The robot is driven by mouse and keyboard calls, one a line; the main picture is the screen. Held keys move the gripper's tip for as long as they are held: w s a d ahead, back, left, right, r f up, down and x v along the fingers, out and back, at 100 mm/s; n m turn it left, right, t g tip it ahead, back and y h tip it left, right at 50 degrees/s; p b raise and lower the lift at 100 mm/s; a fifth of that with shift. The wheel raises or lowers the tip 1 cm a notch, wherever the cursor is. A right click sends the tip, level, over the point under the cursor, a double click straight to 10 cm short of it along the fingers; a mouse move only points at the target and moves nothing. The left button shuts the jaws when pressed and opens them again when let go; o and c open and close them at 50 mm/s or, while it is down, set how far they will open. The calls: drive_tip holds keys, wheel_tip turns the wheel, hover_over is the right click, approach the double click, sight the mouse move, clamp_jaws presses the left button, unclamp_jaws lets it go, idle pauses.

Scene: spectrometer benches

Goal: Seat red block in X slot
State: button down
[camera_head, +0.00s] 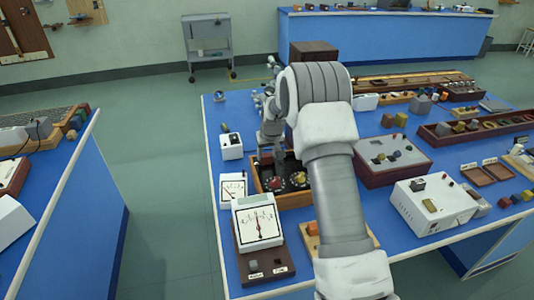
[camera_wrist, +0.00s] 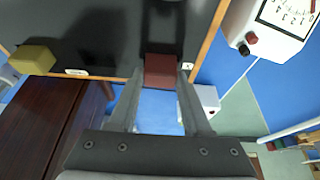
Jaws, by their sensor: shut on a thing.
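The red block (camera_wrist: 160,71) is between the fingertips of my gripper (camera_wrist: 161,76) in the wrist view. My gripper is shut on it. The block is at the edge of a black panel (camera_wrist: 100,35) with a thin wooden rim. A dark, slot-like strip (camera_wrist: 160,25) lies in line beyond the block; I cannot tell whether it is a recess or shadow. A small white label (camera_wrist: 188,65), too small to read surely, is just right of the block. In the head view my gripper is small and partly hidden by my arm; the block cannot be made out there.
A yellow block (camera_wrist: 33,58) and another label (camera_wrist: 77,72) are left on the panel side. A dark red-brown wooden box (camera_wrist: 40,125) is lower left, a white meter (camera_wrist: 268,28) upper right. In the head view, a wood-framed case (camera_head: 262,192) and a dial meter (camera_head: 258,222) stand nearby.

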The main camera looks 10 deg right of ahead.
drive_tip(key=shift+c, duration=1.3)
unclamp_jaws()
drive_tip(key=shift+f, duration=0.1)
drive_tip(key=v, duration=1.7)
drive_tip(key=shift+r, duration=0.25)
